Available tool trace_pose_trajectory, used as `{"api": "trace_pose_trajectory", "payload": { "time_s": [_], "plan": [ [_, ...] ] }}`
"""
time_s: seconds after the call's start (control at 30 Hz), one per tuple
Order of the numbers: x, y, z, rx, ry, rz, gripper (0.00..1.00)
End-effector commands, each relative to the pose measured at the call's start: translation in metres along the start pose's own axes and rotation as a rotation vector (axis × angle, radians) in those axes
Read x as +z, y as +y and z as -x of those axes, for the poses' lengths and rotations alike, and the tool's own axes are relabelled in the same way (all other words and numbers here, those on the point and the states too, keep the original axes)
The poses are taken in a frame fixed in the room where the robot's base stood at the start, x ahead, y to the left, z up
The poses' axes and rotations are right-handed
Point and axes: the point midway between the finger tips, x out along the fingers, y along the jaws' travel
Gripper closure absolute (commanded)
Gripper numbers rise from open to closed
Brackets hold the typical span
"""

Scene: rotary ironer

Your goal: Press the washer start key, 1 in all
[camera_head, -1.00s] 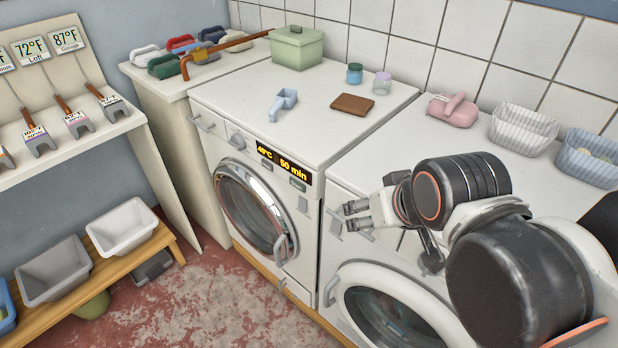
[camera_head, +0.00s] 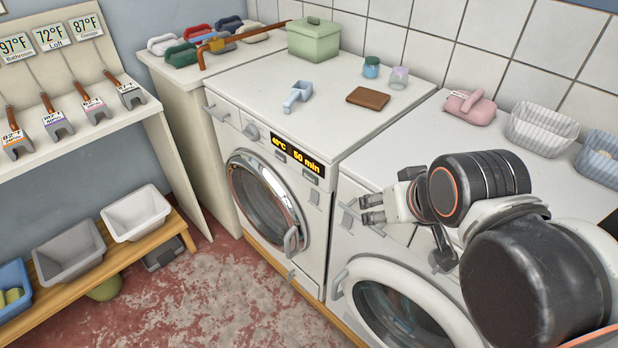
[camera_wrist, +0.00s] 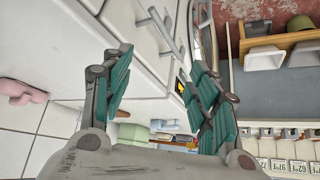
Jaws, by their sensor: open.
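The washer (camera_head: 270,165) is the white front-loader on the left, with a shut round glass door. Its dark display (camera_head: 298,156) reads 40°C and 50 min in yellow. Small grey keys sit along the panel by the display; the one below its right end (camera_head: 309,179) appears to be the start key, but its label is too small to read now. My gripper (camera_head: 366,209) is open and empty. It is to the right of the washer's panel, in front of the second machine, apart from the keys. In the wrist view its green-padded fingers (camera_wrist: 155,72) are spread.
A second white front-loader (camera_head: 345,240) stands to the right. On top are a green box (camera_head: 313,40), a blue scoop (camera_head: 297,96), a brown block (camera_head: 367,97), two jars and a pink object (camera_head: 470,107). A bench with bins (camera_head: 137,213) stands left. The red floor before the washer is clear.

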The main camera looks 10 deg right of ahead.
Motion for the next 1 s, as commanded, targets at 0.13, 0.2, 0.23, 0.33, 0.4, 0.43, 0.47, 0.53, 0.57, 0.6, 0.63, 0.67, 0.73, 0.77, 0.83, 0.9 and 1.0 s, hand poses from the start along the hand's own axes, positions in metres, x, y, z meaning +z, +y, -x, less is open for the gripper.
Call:
{"api": "trace_pose_trajectory", "payload": {
  "time_s": [0.13, 0.2, 0.23, 0.33, 0.4, 0.43, 0.47, 0.53, 0.57, 0.6, 0.63, 0.67, 0.73, 0.77, 0.83, 0.9, 1.0],
  "plan": [
    [0.0000, 0.0000, 0.0000, 0.000, 0.000, 0.000, 0.88],
    [0.0000, 0.0000, 0.0000, 0.000, 0.000, 0.000, 1.00],
    [0.0000, 0.0000, 0.0000, 0.000, 0.000, 0.000, 1.00],
    [0.0000, 0.0000, 0.0000, 0.000, 0.000, 0.000, 1.00],
    [0.0000, 0.0000, 0.0000, 0.000, 0.000, 0.000, 1.00],
    [0.0000, 0.0000, 0.0000, 0.000, 0.000, 0.000, 1.00],
    [0.0000, 0.0000, 0.0000, 0.000, 0.000, 0.000, 1.00],
    [0.0000, 0.0000, 0.0000, 0.000, 0.000, 0.000, 1.00],
    [0.0000, 0.0000, 0.0000, 0.000, 0.000, 0.000, 1.00],
    [0.0000, 0.0000, 0.0000, 0.000, 0.000, 0.000, 1.00],
    [0.0000, 0.0000, 0.0000, 0.000, 0.000, 0.000, 1.00],
    [0.0000, 0.0000, 0.0000, 0.000, 0.000, 0.000, 1.00],
    [0.0000, 0.0000, 0.0000, 0.000, 0.000, 0.000, 1.00],
    [0.0000, 0.0000, 0.0000, 0.000, 0.000, 0.000, 1.00],
    [0.0000, 0.0000, 0.0000, 0.000, 0.000, 0.000, 1.00],
    [0.0000, 0.0000, 0.0000, 0.000, 0.000, 0.000, 1.00],
    [0.0000, 0.0000, 0.0000, 0.000, 0.000, 0.000, 1.00]
  ]
}}
